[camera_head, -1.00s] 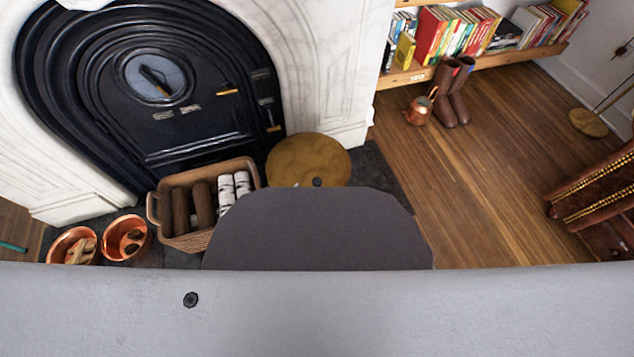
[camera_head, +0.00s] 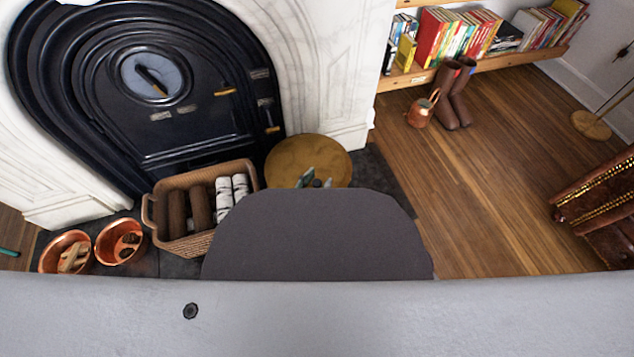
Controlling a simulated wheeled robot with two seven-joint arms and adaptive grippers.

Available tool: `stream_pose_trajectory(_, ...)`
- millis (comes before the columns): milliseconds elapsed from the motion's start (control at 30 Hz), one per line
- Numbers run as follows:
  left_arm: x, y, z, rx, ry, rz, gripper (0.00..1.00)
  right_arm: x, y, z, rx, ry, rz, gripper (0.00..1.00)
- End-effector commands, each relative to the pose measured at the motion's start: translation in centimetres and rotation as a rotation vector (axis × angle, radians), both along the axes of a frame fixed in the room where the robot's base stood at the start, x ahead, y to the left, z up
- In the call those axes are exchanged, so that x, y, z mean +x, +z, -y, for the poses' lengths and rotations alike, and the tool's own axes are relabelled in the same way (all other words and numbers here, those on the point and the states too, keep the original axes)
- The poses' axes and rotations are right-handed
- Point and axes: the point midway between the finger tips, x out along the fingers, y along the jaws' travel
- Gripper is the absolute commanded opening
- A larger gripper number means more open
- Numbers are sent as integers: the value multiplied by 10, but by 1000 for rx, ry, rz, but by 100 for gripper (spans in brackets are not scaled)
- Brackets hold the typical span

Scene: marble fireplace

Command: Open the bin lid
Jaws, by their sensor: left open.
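A round brass-coloured lid (camera_head: 295,150) lies flat in view at the foot of the fireplace, right of a log basket. I take it for the bin's lid; it looks shut, and the bin body below is hidden. The fingertips of my left gripper (camera_head: 314,177) show as small grey-green shapes over the lid's near edge. The gripper is open. The rest of it is hidden behind my grey body. A small dark knob sits beside the fingertips; I cannot tell whether it belongs to the lid. My right gripper is not in view.
A wicker basket (camera_head: 205,242) of logs and two copper pots (camera_head: 119,242) stand left of the lid, before the black fireplace (camera_head: 110,110). Boots (camera_head: 458,95) and a copper can (camera_head: 420,112) stand by the bookshelf (camera_head: 480,68). The wooden floor on the right is largely clear.

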Motion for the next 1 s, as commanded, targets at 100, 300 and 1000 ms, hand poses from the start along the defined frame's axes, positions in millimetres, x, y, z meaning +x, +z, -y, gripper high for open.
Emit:
stream_pose_trajectory(100, 0, 0, 0, 0, 0, 0, 49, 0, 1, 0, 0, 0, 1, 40)
stream_pose_trajectory(300, 0, 0, 0, 0, 0, 0, 29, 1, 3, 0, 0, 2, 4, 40)
stream_pose_trajectory(1000, 0, 2, 0, -1, 0, -7, 0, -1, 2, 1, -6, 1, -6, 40)
